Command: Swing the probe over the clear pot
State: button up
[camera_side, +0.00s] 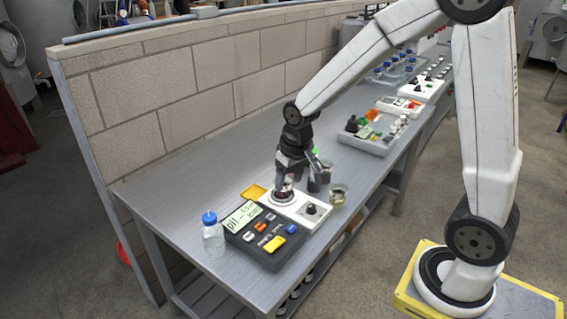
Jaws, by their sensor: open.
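My gripper (284,186) points down over the round plate of a white stirrer-like unit (308,219) with a black knob. Its jaws are open, low over that plate; I cannot tell whether they touch anything. A small clear pot (338,195) with yellowish contents stands on the bench just right of the unit. Another clear vessel (325,172) stands behind it, partly covered by dark parts. A dark slanted piece (314,166) beside my gripper may be the probe or its holder; I cannot tell which. A dark pH meter (265,238) with a lit green display lies in front.
A blue-capped clear bottle (213,235) stands left of the meter. A yellow-orange flat piece (254,192) lies behind it. A grey tray (368,136) with coloured items and further units sit farther along the bench (190,180). A block wall (205,98) runs behind. The bench's left end is clear.

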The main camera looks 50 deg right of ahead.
jog(key=shift+w+d+r+m+g, duration=0.3)
jog(key=shift+w+d+m, duration=0.8)
jog(key=shift+w+d, duration=1.75)
jog(key=shift+w+d+r+m+g, duration=0.25)
jog(key=shift+w+d+m, duration=0.85)
jog(key=shift+w+d, duration=1.7)
jog(key=shift+w+d+r+m+g, duration=0.15)
jog(key=shift+w+d+m+g, duration=0.65)
jog(key=shift+w+d, duration=2)
jog(key=shift+s+d+f+m+t, duration=0.1)
jog(key=shift+s+d+m+t, duration=0.25)
jog(key=shift+s+d, duration=0.2)
jog(key=shift+f, duration=3.8)
grip_shut()
jog(key=shift+r, duration=0.1)
